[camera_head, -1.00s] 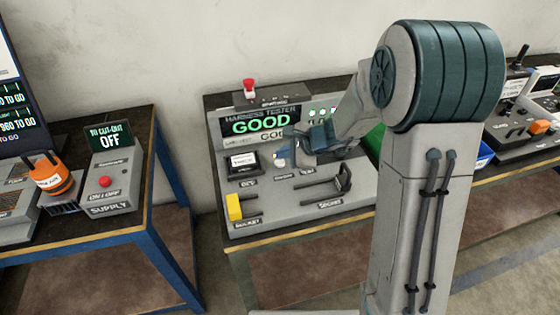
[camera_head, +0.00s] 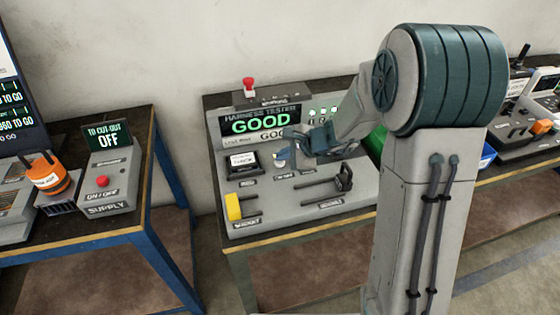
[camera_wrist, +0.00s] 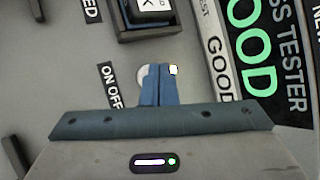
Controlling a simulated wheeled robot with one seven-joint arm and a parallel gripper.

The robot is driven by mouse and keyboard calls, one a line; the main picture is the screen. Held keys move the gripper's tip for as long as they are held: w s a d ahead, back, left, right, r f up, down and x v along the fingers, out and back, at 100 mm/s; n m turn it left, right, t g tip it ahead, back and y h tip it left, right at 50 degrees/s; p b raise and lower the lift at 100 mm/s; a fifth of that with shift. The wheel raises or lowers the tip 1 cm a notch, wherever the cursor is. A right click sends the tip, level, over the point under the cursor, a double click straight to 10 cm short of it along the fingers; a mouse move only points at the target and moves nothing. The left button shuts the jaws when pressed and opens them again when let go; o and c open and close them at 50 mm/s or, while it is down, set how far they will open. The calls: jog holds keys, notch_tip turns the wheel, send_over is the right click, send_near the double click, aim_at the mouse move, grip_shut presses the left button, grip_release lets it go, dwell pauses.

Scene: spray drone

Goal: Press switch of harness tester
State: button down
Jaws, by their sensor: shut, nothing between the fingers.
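The harness tester (camera_head: 300,190) is a grey bench unit on the middle table, and its display (camera_head: 260,122) reads GOOD in green. My gripper (camera_head: 284,155) is over the tester's panel, below the display, with its fingers together and empty. In the wrist view the shut fingers (camera_wrist: 160,72) lie over a round pale switch (camera_wrist: 143,76) beside an ON OFF label (camera_wrist: 109,86). The fingers hide much of the switch, and I cannot tell whether they touch it.
A yellow block (camera_head: 233,207) and a black socket piece (camera_head: 343,178) sit on the tester's front. A dark framed key (camera_wrist: 150,14) is close to my fingers. A red button (camera_head: 249,84) stands behind the display. The supply box (camera_head: 108,185) on the left table reads OFF.

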aim_at(283, 163)
jog(key=shift+f, duration=0.15)
jog(key=shift+r, duration=0.65)
jog(key=shift+p, duration=0.3)
jog(key=shift+r+p, duration=2.05)
jog(key=shift+r, duration=0.95)
